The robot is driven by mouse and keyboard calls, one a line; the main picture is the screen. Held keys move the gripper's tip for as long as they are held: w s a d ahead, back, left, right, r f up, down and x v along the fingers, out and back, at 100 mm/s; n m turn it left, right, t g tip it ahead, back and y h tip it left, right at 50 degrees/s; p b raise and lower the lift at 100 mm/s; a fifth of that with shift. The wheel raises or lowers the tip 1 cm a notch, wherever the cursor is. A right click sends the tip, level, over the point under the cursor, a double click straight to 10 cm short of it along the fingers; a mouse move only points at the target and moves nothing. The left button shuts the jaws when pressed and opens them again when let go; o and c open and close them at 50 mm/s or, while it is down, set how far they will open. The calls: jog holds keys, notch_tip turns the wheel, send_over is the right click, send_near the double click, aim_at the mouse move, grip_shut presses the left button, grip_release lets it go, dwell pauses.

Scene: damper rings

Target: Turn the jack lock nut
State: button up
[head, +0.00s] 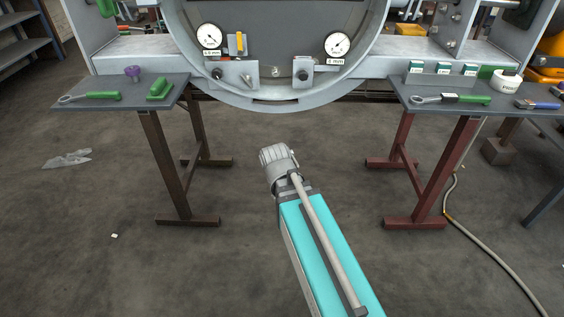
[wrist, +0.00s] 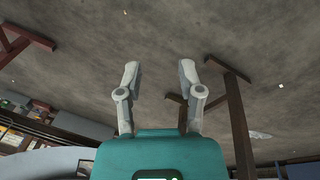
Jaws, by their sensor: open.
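My gripper (wrist: 159,75) shows in the wrist view with its two fingers spread apart and nothing between them. In the head view my teal arm reaches forward over the floor, below the large grey ring (head: 270,102); I cannot make out the fingers there. Inside the ring's bottom sit a left grey block (head: 238,75) and a right grey block (head: 303,73), each with a small round part beside it. Which part is the jack lock nut is too small to tell. My gripper is well apart from these parts.
Two dial gauges, left (head: 209,37) and right (head: 338,44), stand above the blocks. A left table (head: 130,98) and a right table (head: 470,107) hold wrenches and small items. A hose (head: 490,262) lies at right. The floor between the tables is clear.

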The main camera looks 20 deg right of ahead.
jog(key=s, duration=0.1)
jog(key=s+a+m+y, duration=0.1)
jog(key=s+a+m+g, duration=0.1)
jog(key=s, duration=0.1)
jog(key=shift+f+y, duration=0.15)
jog(key=shift+y, duration=0.15)
jog(key=shift+w, duration=0.1)
